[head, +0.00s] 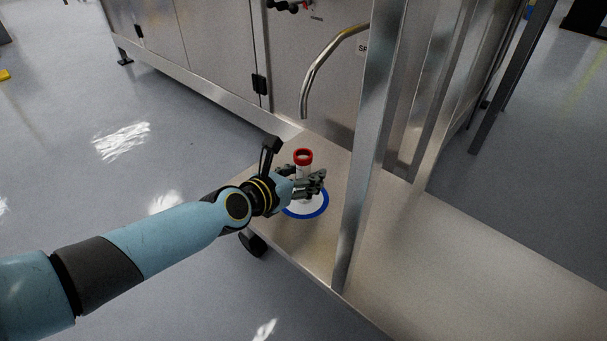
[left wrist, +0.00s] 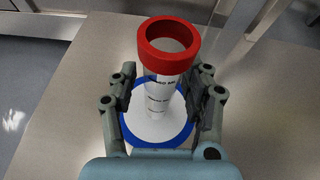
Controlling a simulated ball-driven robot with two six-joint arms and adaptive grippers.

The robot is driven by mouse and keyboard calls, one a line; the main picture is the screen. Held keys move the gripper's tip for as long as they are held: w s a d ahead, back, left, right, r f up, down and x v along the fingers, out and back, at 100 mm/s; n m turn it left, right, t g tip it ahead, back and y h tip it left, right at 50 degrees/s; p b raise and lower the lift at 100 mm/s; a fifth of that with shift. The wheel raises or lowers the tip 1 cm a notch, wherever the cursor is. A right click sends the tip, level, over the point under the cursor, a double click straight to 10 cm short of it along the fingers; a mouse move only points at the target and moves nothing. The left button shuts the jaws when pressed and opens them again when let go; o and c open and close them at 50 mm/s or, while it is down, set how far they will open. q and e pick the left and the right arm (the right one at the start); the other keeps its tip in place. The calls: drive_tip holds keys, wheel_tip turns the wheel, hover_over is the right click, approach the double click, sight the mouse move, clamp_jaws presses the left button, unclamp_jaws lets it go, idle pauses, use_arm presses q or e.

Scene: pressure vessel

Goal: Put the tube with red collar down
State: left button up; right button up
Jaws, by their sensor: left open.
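The tube with red collar (head: 303,158) stands upright on a white disc with a blue rim (head: 318,211) on the metal shelf. In the left wrist view the clear tube (left wrist: 160,95) with its red collar rises between the fingers, over the white disc with the blue rim (left wrist: 128,132). My left gripper (head: 312,181) is open, with one finger on each side of the tube; it also shows in the left wrist view (left wrist: 164,95). A gap shows on the left side of the tube. The tube's lower end is partly hidden in the head view. My right gripper is not in view.
A curved metal spout (head: 318,72) hangs above and behind the tube. A metal post (head: 366,150) rises from the shelf just right of the disc. The metal shelf (head: 450,260) is bare to the right of the post.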

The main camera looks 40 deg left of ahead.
use_arm(q)
drive_tip(key=shift+r, duration=0.15)
drive_tip(key=shift+s+r+p, duration=0.2)
drive_tip(key=shift+s+p, duration=0.05)
drive_tip(key=shift+p, duration=0.05)
drive_tip(key=s+d+r+n+g, duration=0.2)
drive_tip(key=s+n, duration=1)
drive_tip(key=n, duration=0.5)
drive_tip(key=s+d+r+n+g, duration=0.2)
drive_tip(key=s+n, duration=0.9)
drive_tip(key=n, duration=0.6)
drive_tip(key=shift+s+d+r+g, duration=0.4)
drive_tip(key=shift+d+r, duration=0.15)
drive_tip(key=shift+d, duration=0.1)
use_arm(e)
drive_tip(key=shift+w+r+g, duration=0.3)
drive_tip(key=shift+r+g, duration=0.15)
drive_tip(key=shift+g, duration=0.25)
use_arm(q)
drive_tip(key=shift+p, duration=0.55)
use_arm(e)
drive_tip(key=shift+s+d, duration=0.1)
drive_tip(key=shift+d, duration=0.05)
